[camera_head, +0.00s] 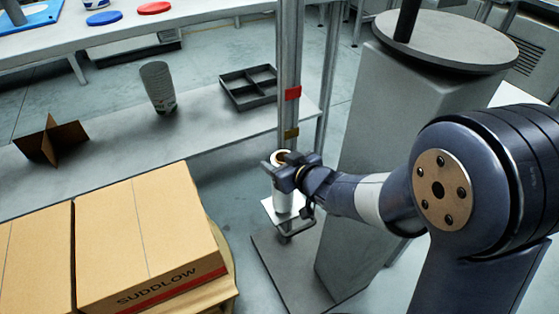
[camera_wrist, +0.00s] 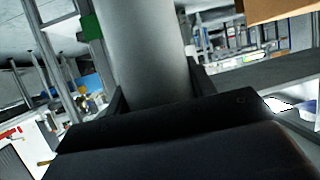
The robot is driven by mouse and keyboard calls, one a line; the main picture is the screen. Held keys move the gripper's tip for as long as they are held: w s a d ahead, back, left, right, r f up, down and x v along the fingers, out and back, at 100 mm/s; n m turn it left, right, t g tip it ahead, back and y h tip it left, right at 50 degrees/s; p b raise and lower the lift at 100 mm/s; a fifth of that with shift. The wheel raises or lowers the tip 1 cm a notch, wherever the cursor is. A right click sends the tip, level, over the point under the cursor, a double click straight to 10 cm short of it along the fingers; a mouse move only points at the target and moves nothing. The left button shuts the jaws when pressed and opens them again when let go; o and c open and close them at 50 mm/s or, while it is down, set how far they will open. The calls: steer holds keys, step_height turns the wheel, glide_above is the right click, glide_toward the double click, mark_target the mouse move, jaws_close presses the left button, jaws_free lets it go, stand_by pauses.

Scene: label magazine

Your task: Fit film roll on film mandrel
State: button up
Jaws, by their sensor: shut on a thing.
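The film roll (camera_head: 283,198) is a white upright cylinder with a brown ring of core showing at its top. My gripper (camera_head: 279,172) is shut on it near its upper end, in front of the metal post. In the wrist view the roll (camera_wrist: 147,50) rises as a pale grey cylinder between my dark fingers (camera_wrist: 150,100). A small white plate (camera_head: 272,212) is at its lower end; I cannot tell whether they touch. The film mandrel looks to be the black upright rod (camera_head: 407,18) on a round grey plate (camera_head: 450,45), at the upper right, bare and apart from the roll.
A grey pedestal (camera_head: 365,170) bears the round plate. The metal post (camera_head: 290,60) has red and yellow bands. Cardboard boxes (camera_head: 150,240) stand at the lower left. A shelf holds a cup stack (camera_head: 157,85), a dark divided tray (camera_head: 247,92) and a cardboard cross (camera_head: 50,140).

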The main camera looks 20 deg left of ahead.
steer(key=shift+f+b, duration=0.7)
steer(key=shift+f, duration=0.15)
steer(key=o, duration=1.7)
steer(key=p+v, duration=0.4)
steer(key=v, duration=0.7)
steer(key=shift+f, duration=0.1)
